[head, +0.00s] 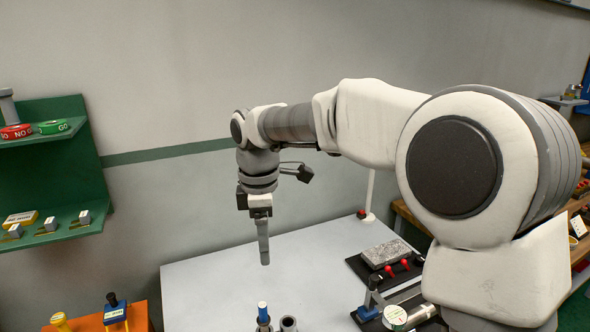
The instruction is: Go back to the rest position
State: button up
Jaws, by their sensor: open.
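My gripper (264,250) hangs at the end of my white and grey arm, pointing down above the left part of the pale table (215,283). It is seen edge-on, so the gap between its fingers does not show. Nothing can be seen held in it. It is apart from the tabletop and from the things standing at the front edge.
Grey cylinders (288,324), one blue-topped, stand at the table's front. A grey block (386,253) lies on a black base with red-tipped handles at right. A green shelf (60,140) with rings hangs left. An orange surface (138,318) is front left. The table's middle is clear.

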jog(key=s+d+r+m+t, duration=0.2)
jog(key=s+d+m+t, duration=0.3)
jog(key=s+d+m, duration=1.4)
jog(key=shift+s+d, duration=1.05)
jog(key=shift+s, duration=0.15)
jog(key=shift+a+r, duration=0.1)
jog(key=shift+a, duration=0.05)
